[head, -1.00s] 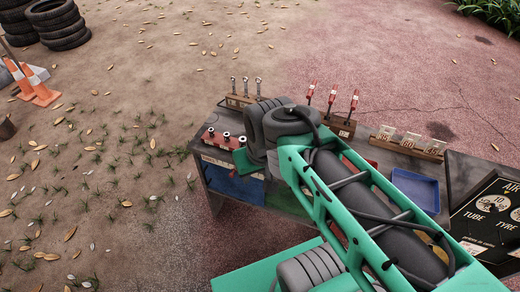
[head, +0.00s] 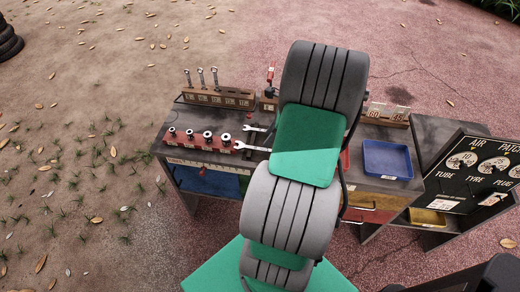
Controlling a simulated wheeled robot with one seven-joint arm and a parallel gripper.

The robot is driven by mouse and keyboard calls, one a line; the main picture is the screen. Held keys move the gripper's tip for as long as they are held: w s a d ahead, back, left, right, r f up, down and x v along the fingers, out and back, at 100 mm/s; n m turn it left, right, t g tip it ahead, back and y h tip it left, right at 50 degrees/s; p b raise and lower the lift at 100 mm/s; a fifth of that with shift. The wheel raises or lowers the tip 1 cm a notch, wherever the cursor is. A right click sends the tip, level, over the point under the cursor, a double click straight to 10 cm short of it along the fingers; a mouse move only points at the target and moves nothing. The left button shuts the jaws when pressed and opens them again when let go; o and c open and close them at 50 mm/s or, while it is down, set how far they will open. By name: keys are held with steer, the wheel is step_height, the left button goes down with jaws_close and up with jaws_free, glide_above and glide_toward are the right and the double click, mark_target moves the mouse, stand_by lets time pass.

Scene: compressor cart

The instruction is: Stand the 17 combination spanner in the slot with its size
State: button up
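A wooden rack (head: 218,97) stands at the back left of the bench. Three spanners (head: 201,77) stand upright in its left part, and its right part looks empty. The size labels on its front are too small to read. Two open-ended spanners lie on the bench: one farther back (head: 254,128) and one nearer (head: 250,147). Their right ends are hidden behind my arm, and I cannot tell which is the 17. My gripper is not visible; my arm's links cover the middle of the bench.
A red rail with several sockets (head: 208,136) lies along the bench's front left. A red-handled tool (head: 271,73) stands right of the rack. A card holder (head: 384,115) and a blue tray (head: 387,159) are on the right. A black sign board (head: 480,170) stands farther right.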

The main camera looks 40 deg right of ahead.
mark_target(260, 149)
steer(key=x, duration=0.7)
steer(key=shift+w+d, duration=0.1)
steer(key=shift+d, duration=0.05)
jaws_close()
stand_by(0.3)
